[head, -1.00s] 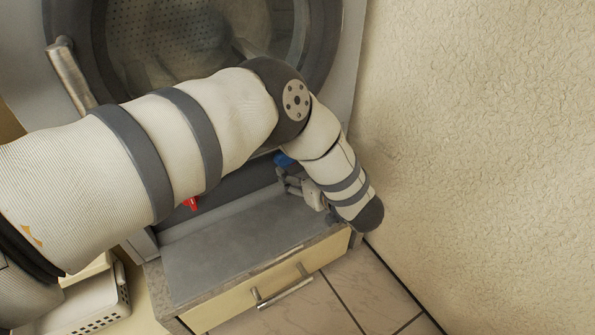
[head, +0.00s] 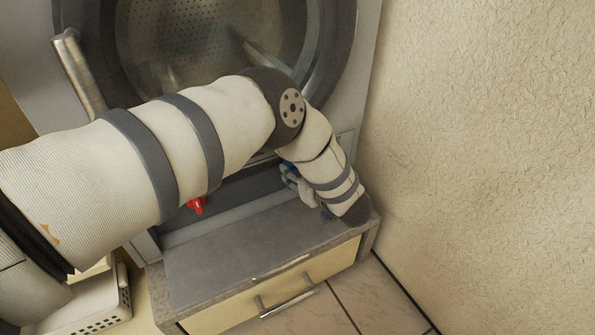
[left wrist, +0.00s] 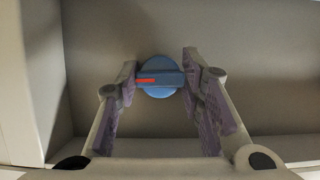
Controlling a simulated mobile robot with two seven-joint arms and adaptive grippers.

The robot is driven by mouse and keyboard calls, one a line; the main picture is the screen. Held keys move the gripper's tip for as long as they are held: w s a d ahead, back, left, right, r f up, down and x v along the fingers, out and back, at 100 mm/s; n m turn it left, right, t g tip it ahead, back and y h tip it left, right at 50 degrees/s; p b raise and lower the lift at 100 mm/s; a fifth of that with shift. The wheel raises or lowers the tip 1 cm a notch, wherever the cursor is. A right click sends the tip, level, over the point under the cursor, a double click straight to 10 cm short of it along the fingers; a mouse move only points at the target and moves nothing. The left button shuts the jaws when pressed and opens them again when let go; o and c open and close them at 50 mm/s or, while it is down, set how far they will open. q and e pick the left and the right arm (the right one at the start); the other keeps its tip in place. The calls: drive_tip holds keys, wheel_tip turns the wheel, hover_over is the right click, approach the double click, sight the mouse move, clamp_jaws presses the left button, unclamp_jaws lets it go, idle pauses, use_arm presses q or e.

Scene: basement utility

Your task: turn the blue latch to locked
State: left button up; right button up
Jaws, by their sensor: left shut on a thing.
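The blue latch (left wrist: 160,78) is a round knob with a raised bar and a red mark on the bar's left end. In the left wrist view the bar lies level, left to right. My left gripper (left wrist: 160,82) has its fingers on both ends of the bar and is shut on it. In the head view my left gripper (head: 293,178) is at the recess under the washer door, and only a sliver of the blue latch (head: 287,165) shows behind it. My right gripper is not in view.
A red valve handle (head: 195,205) sits left in the same recess. Below is a grey-topped drawer unit (head: 215,270) with a bar handle. The washer door (head: 210,40) is above, a rough wall (head: 480,130) on the right, and a white basket (head: 95,305) at lower left.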

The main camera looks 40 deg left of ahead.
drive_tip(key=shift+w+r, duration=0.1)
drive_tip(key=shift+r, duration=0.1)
use_arm(q)
drive_tip(key=shift+r+n+t+h+p, duration=0.15)
drive_tip(key=shift+n+t+h+p, duration=0.25)
drive_tip(key=shift+n+p, duration=0.5)
drive_tip(key=shift+s+n+t+p, duration=0.1)
drive_tip(key=shift+n+t+p, duration=0.4)
drive_tip(key=shift+p, duration=0.1)
drive_tip(key=shift+n+t+p, duration=0.6)
drive_tip(key=shift+n, duration=0.3)
drive_tip(key=shift+f+n+t+p, duration=0.2)
drive_tip(key=shift+n+t+p, duration=0.15)
drive_tip(key=shift+n+t, duration=0.45)
drive_tip(key=n, duration=0.2)
drive_tip(key=n+t, duration=0.1)
drive_tip(key=shift+f+n+t, duration=0.15)
drive_tip(key=shift+n+t, duration=0.15)
drive_tip(key=shift+n, duration=0.1)
drive_tip(key=shift+n+t+y+b, duration=0.4)
drive_tip(key=shift+n+t+b, duration=0.1)
drive_tip(key=shift+n, duration=1.1)
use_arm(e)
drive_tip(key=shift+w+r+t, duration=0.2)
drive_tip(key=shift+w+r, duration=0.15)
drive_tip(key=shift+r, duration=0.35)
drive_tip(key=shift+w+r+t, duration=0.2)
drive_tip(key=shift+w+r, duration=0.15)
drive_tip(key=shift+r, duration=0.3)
